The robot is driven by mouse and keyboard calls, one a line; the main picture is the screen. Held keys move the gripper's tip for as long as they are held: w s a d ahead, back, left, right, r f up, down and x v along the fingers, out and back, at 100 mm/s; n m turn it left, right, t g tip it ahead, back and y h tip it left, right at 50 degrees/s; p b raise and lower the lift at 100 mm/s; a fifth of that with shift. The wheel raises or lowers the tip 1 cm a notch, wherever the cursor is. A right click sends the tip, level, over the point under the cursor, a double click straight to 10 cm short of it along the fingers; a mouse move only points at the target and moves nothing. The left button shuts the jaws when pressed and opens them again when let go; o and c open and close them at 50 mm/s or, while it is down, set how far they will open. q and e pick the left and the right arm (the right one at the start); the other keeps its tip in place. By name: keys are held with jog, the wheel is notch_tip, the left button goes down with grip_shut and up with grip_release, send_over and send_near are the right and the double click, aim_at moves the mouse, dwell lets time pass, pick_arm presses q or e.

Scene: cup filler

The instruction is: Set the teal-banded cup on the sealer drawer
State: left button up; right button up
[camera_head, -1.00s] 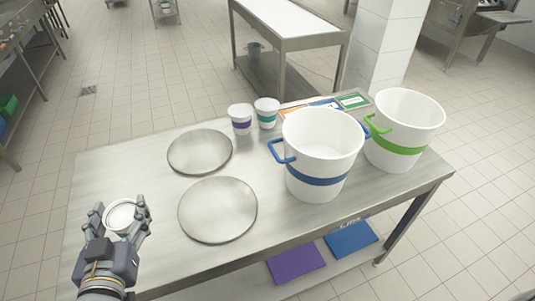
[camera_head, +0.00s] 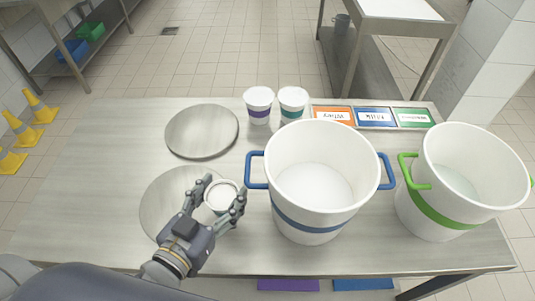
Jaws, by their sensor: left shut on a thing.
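A white cup with a teal band (camera_head: 292,106) stands upright at the back of the steel table, beside a cup with a purple band (camera_head: 259,108). My left gripper (camera_head: 224,198) is shut on a white cup (camera_head: 221,195) and holds it over the near round metal plate. The fingers hide most of the held cup's side, so I cannot tell its band colour. The gripper is well in front of the two standing cups. My right gripper is not in view. I see no sealer drawer.
A large white bucket with a blue band (camera_head: 311,182) stands right of my left gripper, and a green-banded bucket (camera_head: 440,205) stands beyond it. A far metal plate (camera_head: 202,130) lies on the table (camera_head: 85,190). Three labels (camera_head: 374,117) lie behind the buckets. The table's left side is clear.

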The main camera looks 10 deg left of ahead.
aim_at(232, 182)
pick_arm(q)
jog(key=shift+w+d+f, duration=0.1)
jog(key=shift+f, duration=0.2)
jog(key=shift+w+d+b, duration=0.2)
jog(key=shift+w+d, duration=0.05)
jog(key=shift+w, duration=0.25)
jog(key=shift+w+d+b, duration=0.15)
jog(key=shift+w+d, duration=0.05)
jog(key=shift+w, duration=0.3)
jog(key=x, duration=0.1)
jog(key=p+x, duration=0.1)
jog(key=x, duration=0.1)
jog(key=shift+w+r, duration=0.3)
jog(key=shift+w, duration=0.05)
jog(key=p+x, duration=0.1)
jog(key=x, duration=0.2)
jog(key=f+p+x, duration=0.1)
jog(key=x, duration=0.3)
jog(key=f+x, duration=0.1)
jog(key=x, duration=0.2)
jog(key=shift+w+f+p, duration=0.1)
jog(key=shift+f+p, duration=0.1)
jog(key=shift+p, duration=0.2)
jog(key=shift+f, duration=0.2)
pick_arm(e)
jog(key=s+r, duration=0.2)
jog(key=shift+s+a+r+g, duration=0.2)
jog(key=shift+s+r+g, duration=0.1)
